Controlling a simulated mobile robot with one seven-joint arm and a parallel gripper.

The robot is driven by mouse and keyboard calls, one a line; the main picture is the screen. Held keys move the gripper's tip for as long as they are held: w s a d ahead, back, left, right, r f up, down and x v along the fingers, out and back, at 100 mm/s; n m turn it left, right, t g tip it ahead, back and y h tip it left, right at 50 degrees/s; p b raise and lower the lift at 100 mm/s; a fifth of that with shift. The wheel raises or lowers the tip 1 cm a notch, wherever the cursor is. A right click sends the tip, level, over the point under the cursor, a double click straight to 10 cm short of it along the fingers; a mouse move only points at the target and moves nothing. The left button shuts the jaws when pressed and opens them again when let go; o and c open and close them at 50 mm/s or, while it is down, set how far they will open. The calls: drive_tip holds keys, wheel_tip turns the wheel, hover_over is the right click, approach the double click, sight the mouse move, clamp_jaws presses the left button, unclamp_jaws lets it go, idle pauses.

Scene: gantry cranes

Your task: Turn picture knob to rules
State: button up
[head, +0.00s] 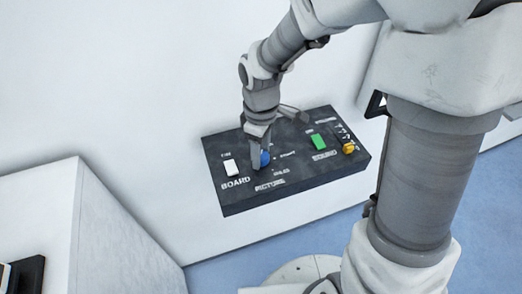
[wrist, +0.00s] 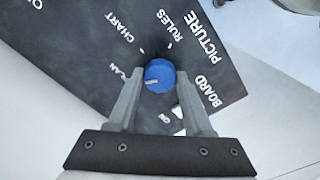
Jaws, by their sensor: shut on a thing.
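The picture knob (head: 265,159) is a round blue knob on a black control panel (head: 235,207). It also shows in the wrist view (wrist: 160,74), where a pale mark on its face points left, roughly toward a partly hidden label ending in "AN". The RULES label (wrist: 178,27) and the CHART label (wrist: 118,27) are above it in that view, and PICTURE is at upper right. My gripper (wrist: 160,82) is shut on the knob, one finger on each side. In the head view my gripper (head: 258,164) reaches down and partly covers the knob.
On the panel, a white switch (head: 231,168) marked BOARD is left of the knob. A green switch (head: 318,142) and a yellow knob (head: 348,148) are to its right. A white block (head: 60,220) stands at lower left. Blue floor shows below the panel.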

clamp_jaws()
drive_tip(key=m+b, duration=0.1)
drive_tip(key=m, duration=0.4)
drive_tip(key=m+b, duration=0.1)
drive_tip(key=m, duration=0.5)
drive_tip(key=shift+m+b, duration=0.35)
drive_tip(key=shift+m, duration=0.05)
drive_tip(key=m, duration=1.2)
idle(0.3)
